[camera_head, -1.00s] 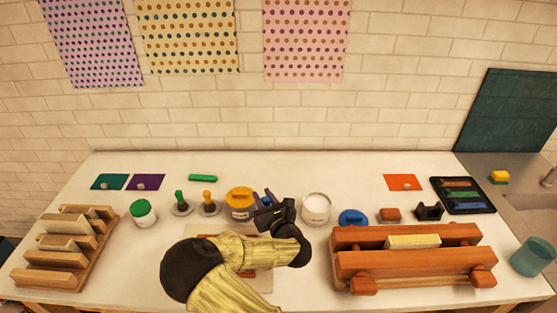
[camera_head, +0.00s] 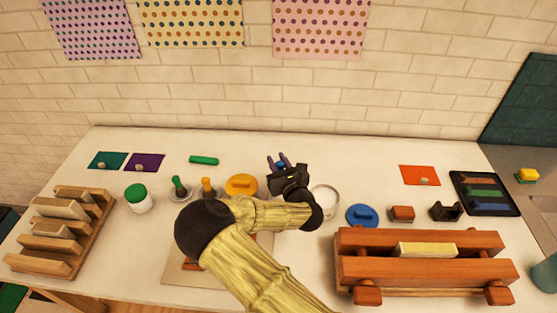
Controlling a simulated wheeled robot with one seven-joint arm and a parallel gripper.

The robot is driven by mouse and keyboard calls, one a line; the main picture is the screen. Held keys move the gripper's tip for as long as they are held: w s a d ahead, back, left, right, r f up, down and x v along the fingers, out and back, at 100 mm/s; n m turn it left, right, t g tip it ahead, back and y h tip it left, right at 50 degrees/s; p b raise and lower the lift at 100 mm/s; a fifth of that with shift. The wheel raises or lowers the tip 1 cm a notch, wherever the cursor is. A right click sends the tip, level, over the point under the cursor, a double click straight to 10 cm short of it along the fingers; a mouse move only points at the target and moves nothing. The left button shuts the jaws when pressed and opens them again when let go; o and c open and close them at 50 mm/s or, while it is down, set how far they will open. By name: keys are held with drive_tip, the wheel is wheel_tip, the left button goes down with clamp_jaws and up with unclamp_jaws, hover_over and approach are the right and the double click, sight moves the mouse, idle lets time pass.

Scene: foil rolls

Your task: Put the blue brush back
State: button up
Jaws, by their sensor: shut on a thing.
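My gripper (camera_head: 279,161) is above the back middle of the table, between the orange-lidded jar (camera_head: 241,186) and the open white jar (camera_head: 324,203). Its dark fingers point towards the wall and are shut on a small blue piece (camera_head: 281,164), which looks like the blue brush. Most of it is hidden by the gripper. A green brush (camera_head: 178,185) and an orange brush (camera_head: 207,186) stand upright in round grey holders to the left. I cannot see a holder for the blue one.
A green-lidded jar (camera_head: 138,199) and a slotted wooden rack (camera_head: 65,230) stand at left. A blue lid (camera_head: 361,215), brown block (camera_head: 402,213) and large wooden frame (camera_head: 425,265) are at right. A green bar (camera_head: 204,160) lies at the back.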

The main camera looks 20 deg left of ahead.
drive_tip(key=shift+f, duration=0.1)
drive_tip(key=shift+f+b, duration=2.8)
drive_tip(key=shift+f, duration=1.05)
drive_tip(key=shift+w, duration=0.2)
drive_tip(key=shift+s+a+f, duration=0.1)
drive_tip(key=shift+s+a, duration=0.05)
drive_tip(key=shift+s, duration=0.1)
drive_tip(key=shift+w+f, duration=0.2)
drive_tip(key=shift+s+d+b, duration=0.15)
drive_tip(key=shift+d+b, duration=0.05)
drive_tip(key=shift+b, duration=0.1)
drive_tip(key=shift+a+f, duration=0.1)
drive_tip(key=shift+f, duration=0.15)
